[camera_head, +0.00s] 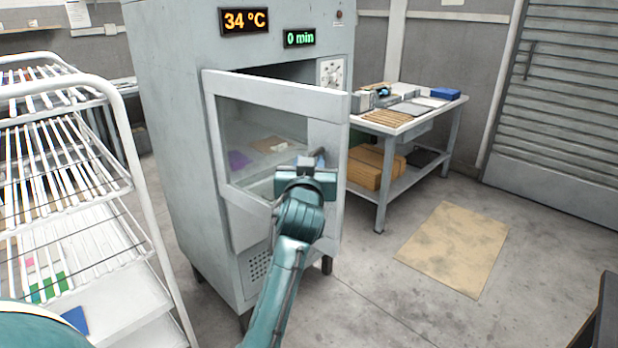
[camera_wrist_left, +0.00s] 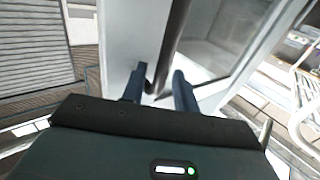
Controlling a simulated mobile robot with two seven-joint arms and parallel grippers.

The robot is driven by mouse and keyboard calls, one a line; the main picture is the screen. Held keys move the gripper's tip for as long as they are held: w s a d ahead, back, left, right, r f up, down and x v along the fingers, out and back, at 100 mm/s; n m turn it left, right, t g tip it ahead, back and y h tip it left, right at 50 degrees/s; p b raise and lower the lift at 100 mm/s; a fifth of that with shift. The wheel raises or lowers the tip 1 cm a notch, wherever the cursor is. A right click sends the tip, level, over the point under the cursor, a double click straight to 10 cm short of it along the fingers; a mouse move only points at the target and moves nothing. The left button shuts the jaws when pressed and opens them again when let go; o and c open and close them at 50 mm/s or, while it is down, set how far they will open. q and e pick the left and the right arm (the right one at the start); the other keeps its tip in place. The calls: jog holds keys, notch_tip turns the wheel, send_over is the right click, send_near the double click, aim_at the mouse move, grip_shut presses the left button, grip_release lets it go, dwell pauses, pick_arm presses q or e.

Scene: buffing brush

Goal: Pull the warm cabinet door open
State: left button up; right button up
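The warm cabinet (camera_head: 175,130) is a tall grey unit. Its windowed door (camera_head: 225,100) stands partly open, the right edge swung out from the front, with a dark gap above its top rail. The dark bar handle (camera_head: 320,154) is on the door's right side. My left gripper (camera_head: 314,163) is at the handle. In the left wrist view, its two fingers (camera_wrist_left: 158,85) stand on either side of the handle bar (camera_wrist_left: 173,42) and appear closed on it; exact contact is hard to see. The door panel (camera_wrist_left: 120,35) fills the middle there. My right gripper is out of view.
A white wire rack (camera_head: 125,110) stands close on the left. A workbench (camera_head: 380,205) with boxes and tools stands behind the door to the right. A tan mat (camera_head: 455,248) lies on open floor at the right. Displays read 34 °C (camera_head: 244,21) and 0 min (camera_head: 299,38).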

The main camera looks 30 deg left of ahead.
aim_at(310, 124)
pick_arm(q)
jog(key=r, duration=0.5)
jog(key=shift+w, duration=0.35)
jog(key=shift+a+r, duration=0.15)
jog(key=shift+r, duration=0.75)
jog(key=shift+g, duration=0.7)
jog(key=f, duration=0.3)
jog(key=w+f, duration=0.1)
jog(key=f, duration=0.1)
jog(key=shift+s+r, duration=0.15)
jog(key=shift+s, duration=0.2)
jog(key=shift+s+p, duration=0.25)
jog(key=shift+p, duration=0.05)
jog(key=s+a+p, duration=0.2)
jog(key=s, duration=0.4)
jog(key=s+a+p, duration=0.2)
jog(key=s, duration=0.5)
jog(key=shift+s+a+f+h+p, duration=0.2)
jog(key=shift+a+h+p, duration=0.1)
jog(key=shift+a+p, duration=0.1)
jog(key=shift+c, duration=0.2)
